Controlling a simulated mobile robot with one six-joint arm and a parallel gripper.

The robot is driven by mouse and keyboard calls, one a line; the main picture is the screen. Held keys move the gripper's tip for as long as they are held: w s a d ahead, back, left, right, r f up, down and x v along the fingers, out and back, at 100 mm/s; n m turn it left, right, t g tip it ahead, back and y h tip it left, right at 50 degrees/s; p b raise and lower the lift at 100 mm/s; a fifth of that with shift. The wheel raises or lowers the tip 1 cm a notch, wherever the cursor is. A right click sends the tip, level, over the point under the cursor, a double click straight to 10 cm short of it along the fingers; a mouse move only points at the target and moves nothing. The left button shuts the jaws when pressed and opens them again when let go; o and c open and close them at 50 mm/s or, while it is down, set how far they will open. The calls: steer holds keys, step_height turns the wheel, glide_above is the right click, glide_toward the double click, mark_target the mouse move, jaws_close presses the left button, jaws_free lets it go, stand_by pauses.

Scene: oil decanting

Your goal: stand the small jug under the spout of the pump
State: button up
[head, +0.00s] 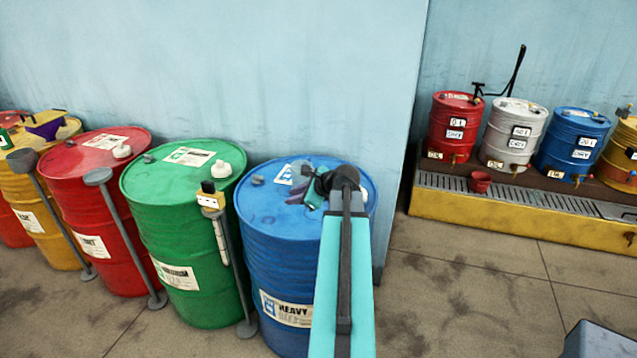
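A black hand pump (478,90) with a long raised lever is on top of the red drum at the back right. Its spout is too small to make out. A small red open vessel (480,182) stands upright on the grate in front of the drums, apart from the pump; I cannot tell whether it is the small jug. My gripper (306,190) is over the top of the near blue drum, partly hidden by my arm. Something purple shows by the fingers; I cannot tell whether they hold it.
Large blue (290,255), green (182,235) and red (95,215) drums stand along the wall at left, with grey posts before them. White, blue and yellow drums stand beside the pump's drum behind a yellow-edged grate (540,196). Floor is clear between the groups.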

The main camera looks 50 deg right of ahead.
steer(key=w+a+f+n+g+y, duration=0.1)
steer(key=w+a+f+n+g, duration=0.15)
steer(key=a+f+n, duration=0.6)
steer(key=w+a+f+n+g+y, duration=0.1)
steer(key=w+a+f+n+g, duration=0.2)
steer(key=a, duration=1.1)
steer(key=w+a+f+n+g+y, duration=0.1)
steer(key=w+a+f+n, duration=0.1)
steer(key=a+f+n, duration=0.7)
steer(key=s+a+f+n+g, duration=0.1)
steer(key=s+a+f+n, duration=0.15)
steer(key=a, duration=0.35)
steer(key=s+a+f+n+g, duration=0.1)
steer(key=a+f+n+g, duration=0.15)
steer(key=a, duration=0.45)
steer(key=s+a+f+n+g+h+b, duration=0.2)
steer(key=s+a+f+n+b, duration=0.3)
steer(key=s+f, duration=0.55)
steer(key=s+a+f+g+b, duration=0.2)
steer(key=s+f+g+b, duration=0.2)
steer(key=s+f, duration=1.4)
step_height(320, 180, down, 2)
steer(key=shift+s+f+n+b, duration=0.1)
steer(key=shift+s+n+b, duration=0.2)
steer(key=shift+b, duration=0.2)
